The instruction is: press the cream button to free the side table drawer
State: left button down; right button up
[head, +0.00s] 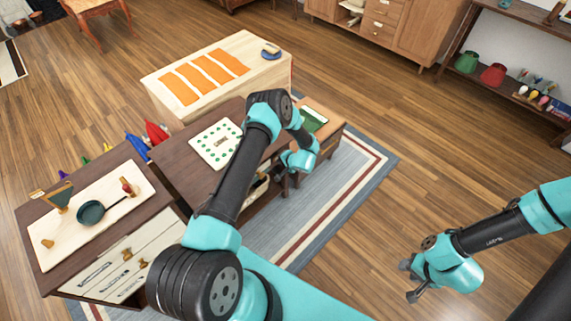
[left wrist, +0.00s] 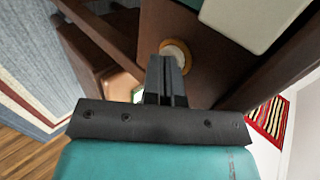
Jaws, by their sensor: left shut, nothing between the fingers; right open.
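The cream button (left wrist: 178,52), ringed in tan, sits on a dark brown wooden panel (left wrist: 205,75) in the left wrist view. My left gripper (left wrist: 165,60) is shut and empty, its fingertips overlapping the button's lower left in the picture. I cannot tell whether they touch it. In the head view my left gripper (head: 288,178) is low beside the dark brown side table (head: 180,165), and the button is hidden there. The side table's drawer cannot be made out clearly. My right gripper (head: 411,281) is open and empty over the floor at the right.
A white board with green dots (head: 208,152) lies on the side table. A pale table with orange strips (head: 255,82) is behind. A pan (head: 91,212) lies on the left cabinet. Floor is clear at right.

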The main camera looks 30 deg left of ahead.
pick_arm(q)
jog(key=shift+w+a+r, duration=0.1)
jog(key=shift+w+a, duration=0.1)
jog(key=shift+a, duration=0.35)
jog(key=shift+w+a, duration=0.2)
jog(key=shift+a, duration=0.3)
jog(key=s+d+r, duration=0.3)
jog(key=d+r, duration=0.3)
jog(key=d, duration=0.6)
jog(key=shift+s+r, duration=0.2)
jog(key=shift+r, duration=0.05)
jog(key=shift+a, duration=0.1)
dwell(0.4)
